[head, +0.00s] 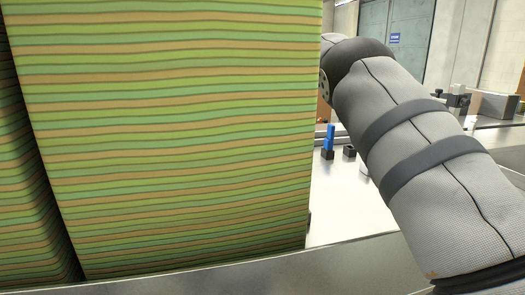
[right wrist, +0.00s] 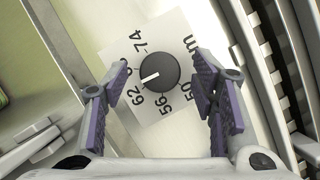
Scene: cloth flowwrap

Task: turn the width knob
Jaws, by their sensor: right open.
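The width knob (right wrist: 158,70) is a round dark grey dial with a white pointer line, in the right wrist view. It sits on a white scale label (right wrist: 188,31) printed with numbers such as 56, 62 and 74. The pointer aims left and slightly down in that picture, near the 62. My right gripper (right wrist: 165,75) is open, with one purple-padded finger on each side of the knob. I cannot tell whether the fingers touch it. In the head view my right arm reaches away, and its gripper is hidden. My left gripper is not in view.
A tall stack of green and orange striped cloth (head: 170,130) fills the left of the head view. A metal surface (head: 345,195) with a small blue part (head: 330,137) lies behind it. Grey ribbed machine parts (right wrist: 268,70) run along the right of the wrist view.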

